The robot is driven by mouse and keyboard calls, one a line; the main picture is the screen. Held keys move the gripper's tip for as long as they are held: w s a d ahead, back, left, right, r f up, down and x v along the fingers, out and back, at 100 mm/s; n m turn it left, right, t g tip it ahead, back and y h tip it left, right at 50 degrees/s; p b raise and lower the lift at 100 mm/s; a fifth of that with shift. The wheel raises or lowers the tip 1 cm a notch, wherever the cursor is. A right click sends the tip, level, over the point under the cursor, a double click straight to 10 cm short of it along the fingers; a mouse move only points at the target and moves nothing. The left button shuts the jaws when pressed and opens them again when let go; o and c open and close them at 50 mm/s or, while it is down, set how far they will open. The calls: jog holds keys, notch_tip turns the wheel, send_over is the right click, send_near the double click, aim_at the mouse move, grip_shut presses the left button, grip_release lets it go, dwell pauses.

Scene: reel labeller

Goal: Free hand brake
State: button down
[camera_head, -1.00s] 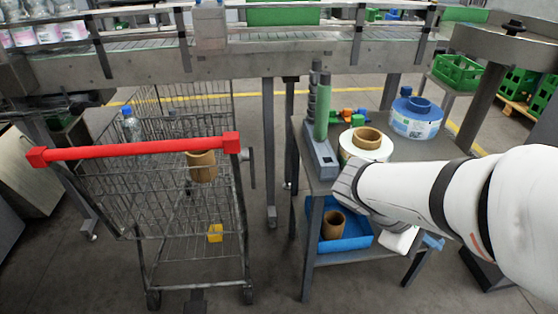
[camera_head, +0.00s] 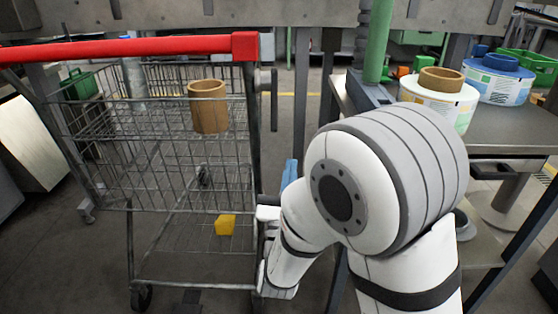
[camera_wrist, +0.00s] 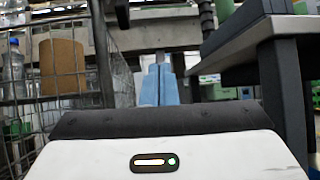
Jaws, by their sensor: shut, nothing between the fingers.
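The shopping cart (camera_head: 190,160) with the red handle bar (camera_head: 130,48) stands at the left in the head view. A grey lever (camera_head: 273,100), which looks like the hand brake, hangs from a small bracket on the cart's right side, pointing down. My gripper (camera_head: 290,168) has its blue fingers up, below the lever and just right of the cart, apart from the lever. In the wrist view my gripper (camera_wrist: 160,78) is shut and empty, with the cart's wire side (camera_wrist: 120,80) to its left. A dark part at the top there may be the lever; I cannot tell.
The grey work table (camera_head: 500,150) stands close right of my arm, carrying a white label reel (camera_head: 440,100) and a blue reel (camera_head: 500,80). A brown core (camera_head: 208,106) and a yellow block (camera_head: 225,225) are in the cart. A conveyor runs behind.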

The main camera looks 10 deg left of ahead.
jog(key=w+a+r+n+y+p, duration=0.2)
jog(key=w+a+r+y, duration=0.25)
jog(key=w, duration=0.25)
jog(key=shift+h, duration=0.25)
jog(key=s, duration=0.1)
jog(key=s+r+b, duration=0.1)
jog(key=s, duration=0.2)
jog(key=shift+d+r, duration=0.2)
jog(key=shift+r, duration=0.05)
